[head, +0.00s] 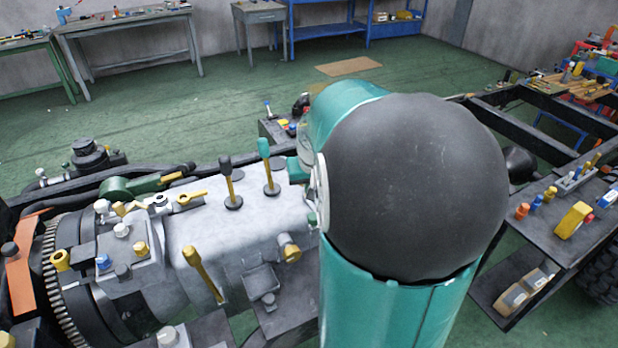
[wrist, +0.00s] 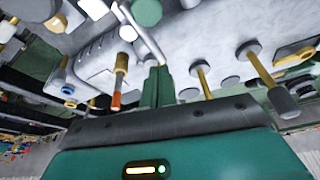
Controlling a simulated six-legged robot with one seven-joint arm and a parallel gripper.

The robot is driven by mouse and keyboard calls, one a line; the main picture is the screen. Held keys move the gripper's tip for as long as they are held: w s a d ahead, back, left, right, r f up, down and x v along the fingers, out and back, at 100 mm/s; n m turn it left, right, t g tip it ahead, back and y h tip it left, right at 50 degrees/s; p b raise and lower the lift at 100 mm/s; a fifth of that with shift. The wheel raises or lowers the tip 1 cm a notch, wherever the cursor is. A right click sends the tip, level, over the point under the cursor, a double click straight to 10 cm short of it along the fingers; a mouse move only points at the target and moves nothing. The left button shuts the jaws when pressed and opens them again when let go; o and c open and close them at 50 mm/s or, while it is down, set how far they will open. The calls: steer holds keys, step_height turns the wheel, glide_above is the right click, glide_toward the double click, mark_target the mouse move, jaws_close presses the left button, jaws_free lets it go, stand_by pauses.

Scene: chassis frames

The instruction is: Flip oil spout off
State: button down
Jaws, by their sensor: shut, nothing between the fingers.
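A grey engine-like housing (head: 235,235) with several levers and fittings fills the lower left of the head view. I cannot tell for sure which part is the oil spout. A yellow-handled valve (head: 192,197) lies on its top, and a short fitting with a brass-coloured end (head: 291,254) sticks out at its right side. In the wrist view my gripper (wrist: 158,73) is shut and empty, its teal fingers pointing at the housing. An orange-tipped yellow lever (wrist: 119,82) hangs just left of the fingers. In the head view my arm hides most of the gripper.
Upright levers with a dark knob (head: 228,180) and a teal knob (head: 268,165) stand close to my arm. A yellow lever (head: 203,275) leans at the front. A side shelf (head: 545,240) with small parts is at right. Open green floor (head: 240,110) lies behind.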

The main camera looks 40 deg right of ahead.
steer(key=x, duration=0.4)
steer(key=s+a, duration=0.2)
steer(key=s, duration=0.1)
steer(key=shift+s, duration=0.15)
steer(key=shift+s, duration=0.2)
